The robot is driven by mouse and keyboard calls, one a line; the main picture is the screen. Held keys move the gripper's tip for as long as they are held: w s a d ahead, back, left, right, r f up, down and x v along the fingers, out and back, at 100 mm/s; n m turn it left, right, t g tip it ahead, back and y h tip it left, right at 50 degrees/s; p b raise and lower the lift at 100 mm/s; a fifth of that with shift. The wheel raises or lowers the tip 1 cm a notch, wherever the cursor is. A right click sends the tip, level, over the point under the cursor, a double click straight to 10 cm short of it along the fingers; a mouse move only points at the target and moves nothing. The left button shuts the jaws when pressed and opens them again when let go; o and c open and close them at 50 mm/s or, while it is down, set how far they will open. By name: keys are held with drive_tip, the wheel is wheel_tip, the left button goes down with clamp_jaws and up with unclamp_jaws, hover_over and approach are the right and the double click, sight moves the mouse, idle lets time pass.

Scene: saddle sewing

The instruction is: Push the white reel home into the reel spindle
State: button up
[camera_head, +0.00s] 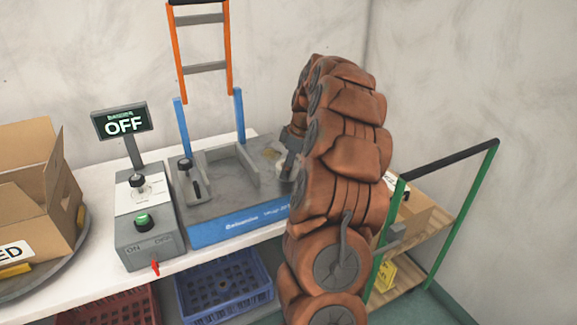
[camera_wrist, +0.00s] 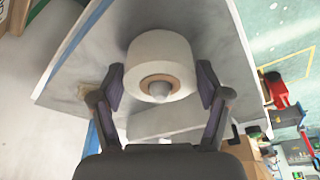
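The white reel (camera_wrist: 148,50) shows in the wrist view between my gripper's fingers. It has a tan core, and the grey rounded tip of the reel spindle (camera_wrist: 159,90) shows in the core's hole. I cannot tell how far down the spindle the reel sits. My gripper (camera_wrist: 160,72) is open, one finger on each side of the reel, with narrow gaps seen from here.
The grey machine with a blue front (camera_head: 240,224) stands on a white table, its tall orange frame (camera_head: 178,60) behind. A control box (camera_head: 150,240) and an OFF display (camera_head: 124,122) stand left. A cardboard box (camera_head: 30,190) is far left, a green-railed cart (camera_head: 470,195) right.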

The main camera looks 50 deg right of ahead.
drive_tip(key=o, duration=0.3)
drive_tip(key=shift+o, duration=0.2)
drive_tip(key=v, duration=1.2)
idle(0.4)
